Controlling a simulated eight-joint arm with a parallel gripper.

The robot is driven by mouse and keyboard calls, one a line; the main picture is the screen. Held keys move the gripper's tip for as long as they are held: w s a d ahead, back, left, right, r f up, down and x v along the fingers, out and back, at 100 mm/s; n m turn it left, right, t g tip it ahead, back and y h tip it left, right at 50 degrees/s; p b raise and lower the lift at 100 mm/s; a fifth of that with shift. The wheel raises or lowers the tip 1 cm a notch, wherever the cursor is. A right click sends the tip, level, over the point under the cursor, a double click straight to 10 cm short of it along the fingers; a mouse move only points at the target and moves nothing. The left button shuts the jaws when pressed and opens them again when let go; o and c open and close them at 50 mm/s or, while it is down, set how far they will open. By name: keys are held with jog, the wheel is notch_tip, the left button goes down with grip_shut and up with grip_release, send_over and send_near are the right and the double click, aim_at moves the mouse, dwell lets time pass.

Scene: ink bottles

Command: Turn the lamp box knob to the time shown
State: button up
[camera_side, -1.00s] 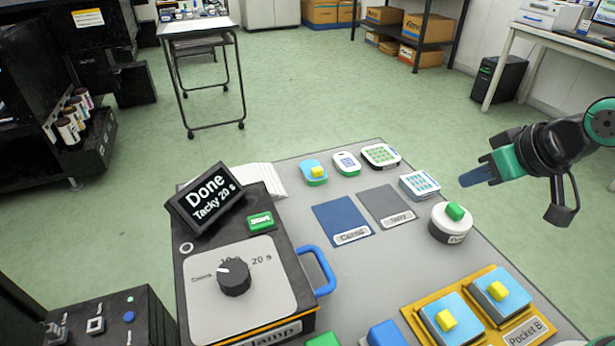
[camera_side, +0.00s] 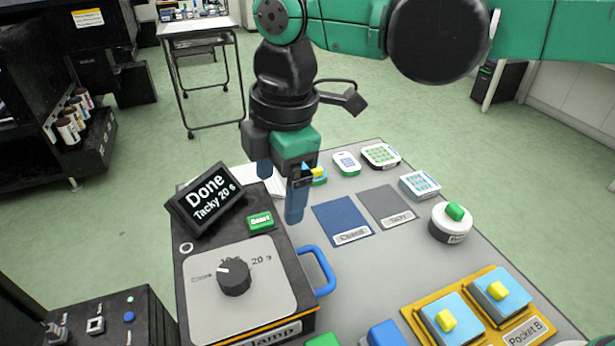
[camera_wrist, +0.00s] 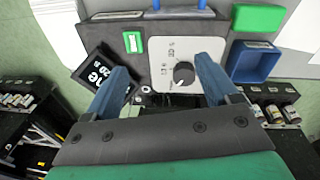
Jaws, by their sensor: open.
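The lamp box (camera_side: 270,305) stands at the front left with a light grey dial plate. Its black knob (camera_side: 234,277) has a white pointer toward the upper left; dial marks include "20 s". The tilted black display (camera_side: 204,197) reads "Done" and "Tacky 20 s". The green Start button (camera_side: 260,221) is beside it. My gripper (camera_side: 281,192) points down, open and empty, behind and above the box. In the wrist view my blue fingers (camera_wrist: 162,68) are spread, with the knob (camera_wrist: 184,73) showing between them, apart from both. The display (camera_wrist: 98,75) is partly behind the left finger.
A blue handle (camera_side: 322,270) sticks out on the box's right side. Blue and grey mats (camera_side: 343,221), a white round pot with a green top (camera_side: 451,222) and a yellow Pocket B tray (camera_side: 525,338) lie to the right. A black switch box (camera_side: 110,322) stands at front left.

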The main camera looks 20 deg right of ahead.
aim_at(231, 273)
jog(key=s+a+n, duration=0.1)
jog(key=a, duration=0.1)
jog(key=a+f+n, duration=0.1)
jog(key=a+n, duration=0.1)
jog(key=s+a+f+n+g, duration=0.1)
jog(key=a, duration=0.1)
jog(key=shift+s+a+f+n+h, duration=0.1)
jog(key=shift+s+a+n+h, duration=0.25)
jog(key=shift+a+n+h, duration=0.05)
jog(key=shift+s+a+f, duration=0.15)
jog(key=shift+a+f, duration=0.05)
jog(key=shift+f, duration=2.7)
grip_shut()
